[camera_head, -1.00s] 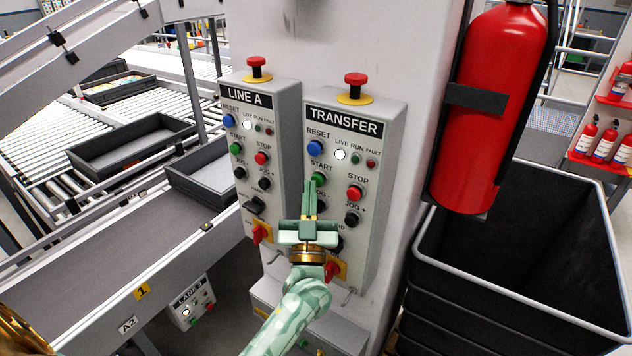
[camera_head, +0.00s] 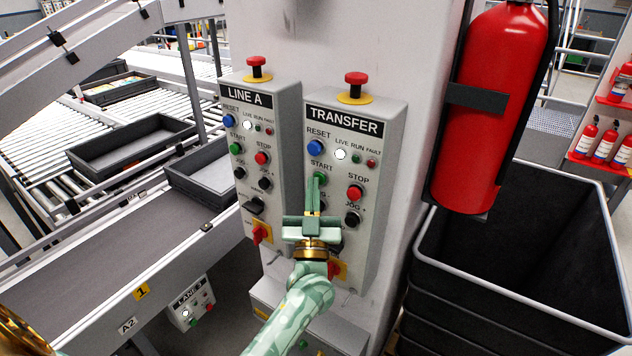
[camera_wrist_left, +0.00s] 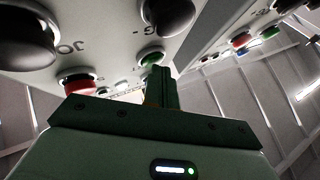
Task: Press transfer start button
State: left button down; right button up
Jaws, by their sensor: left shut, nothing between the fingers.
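The TRANSFER box (camera_head: 385,175) is a grey control panel fixed to the column. Its green START button (camera_head: 320,177) sits below the blue RESET button (camera_head: 315,147) and left of the red STOP button (camera_head: 355,193). My left gripper (camera_head: 314,181) is shut and empty, its fingertips at the lower part of the START button and overlapping it. In the left wrist view the closed fingers (camera_wrist_left: 160,75) point at the green START button (camera_wrist_left: 151,57), close below it; whether they touch it I cannot tell. The fingers and hand hide part of the JOG controls. My right gripper is out of view.
The LINE A box (camera_head: 270,185) with similar buttons stands close on the left. Red emergency knobs (camera_head: 356,78) top both boxes. A red fire extinguisher (camera_head: 495,105) and a black bin (camera_head: 436,238) are to the right. A conveyor (camera_head: 110,260) runs at left.

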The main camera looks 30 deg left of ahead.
pick_arm(q)
jog(key=shift+s, duration=0.1)
dwell(0.4)
jog(key=shift+s+a+p, duration=0.1)
jog(key=shift+s+p, duration=0.6)
jog(key=shift+s, duration=0.35)
